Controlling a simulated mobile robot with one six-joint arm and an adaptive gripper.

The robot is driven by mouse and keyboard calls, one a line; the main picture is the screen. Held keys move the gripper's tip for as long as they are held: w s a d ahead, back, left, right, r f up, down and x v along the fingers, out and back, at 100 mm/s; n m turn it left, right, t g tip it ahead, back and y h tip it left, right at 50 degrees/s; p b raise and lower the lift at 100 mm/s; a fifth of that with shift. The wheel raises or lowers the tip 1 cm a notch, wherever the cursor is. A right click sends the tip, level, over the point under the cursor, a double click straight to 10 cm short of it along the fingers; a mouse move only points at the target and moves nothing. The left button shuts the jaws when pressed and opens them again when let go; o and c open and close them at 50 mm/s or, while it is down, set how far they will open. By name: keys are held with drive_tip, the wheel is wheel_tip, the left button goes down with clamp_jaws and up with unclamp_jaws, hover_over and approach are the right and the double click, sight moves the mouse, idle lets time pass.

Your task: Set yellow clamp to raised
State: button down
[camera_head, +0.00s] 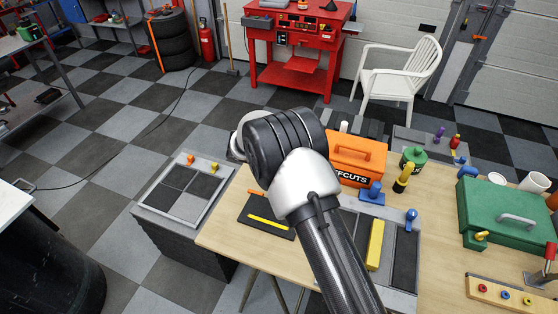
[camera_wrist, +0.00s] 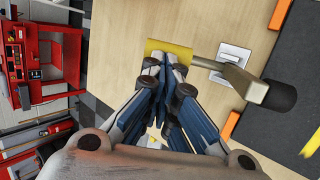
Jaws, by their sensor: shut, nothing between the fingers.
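In the wrist view, the yellow clamp shows as a yellow handle (camera_wrist: 180,48) joined to a metal arm (camera_wrist: 238,78) and a pale plate (camera_wrist: 232,60) on the wooden table. The arm's dark end (camera_wrist: 280,96) lies over the edge of a dark mat. My gripper (camera_wrist: 164,62) is shut and empty. Its fingertips overlap the handle's lower edge in the picture; I cannot tell whether they touch it. The handle's angle to the table is hard to judge from this view. In the head view, my arm hides the clamp and my gripper.
The dark mat (camera_head: 252,212) has a yellow strip (camera_head: 268,223) and orange pieces at its edges. An orange toolbox (camera_head: 358,150), blue clamp-like pieces (camera_head: 373,192) and a green case (camera_head: 505,208) stand to the right. A grey tray (camera_head: 150,205) is left of the table.

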drive_tip(key=shift+w+f, duration=0.1)
drive_tip(key=shift+w, duration=0.1)
idle(0.6)
drive_tip(key=p+v, duration=0.1)
drive_tip(key=v, duration=1.3)
drive_tip(key=shift+w+d+r, duration=0.2)
drive_tip(key=shift+w+r, duration=0.1)
drive_tip(key=shift+w, duration=0.1)
